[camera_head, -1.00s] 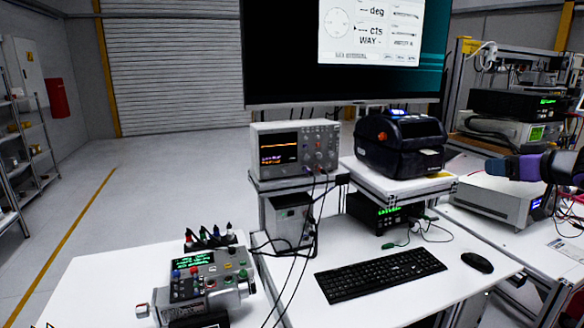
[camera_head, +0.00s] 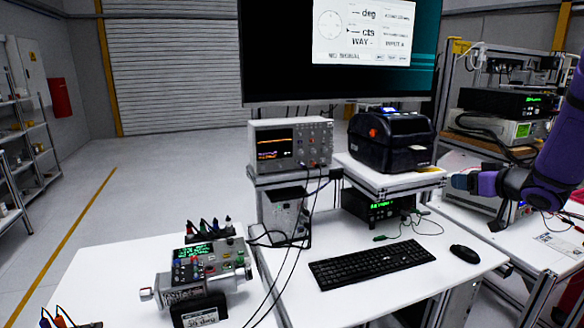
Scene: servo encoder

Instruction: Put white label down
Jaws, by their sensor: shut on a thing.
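My gripper (camera_head: 461,182) is at the right, at the end of my purple arm, just right of the black label printer (camera_head: 392,142) and near its shelf's right edge. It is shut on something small. I take this to be the white label, but it is too small and hidden to make out. The grey servo encoder unit (camera_head: 205,280) with a green display and coloured knobs sits on the left white table. A dark block with a white written face (camera_head: 200,316) stands in front of it.
An oscilloscope (camera_head: 290,146) stands left of the printer. A keyboard (camera_head: 372,265) and a mouse (camera_head: 465,254) lie on the middle desk (camera_head: 330,302). Cables hang at the desk's left edge. An instrument rack (camera_head: 500,105) is at the right. The left table (camera_head: 110,275) has clear room.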

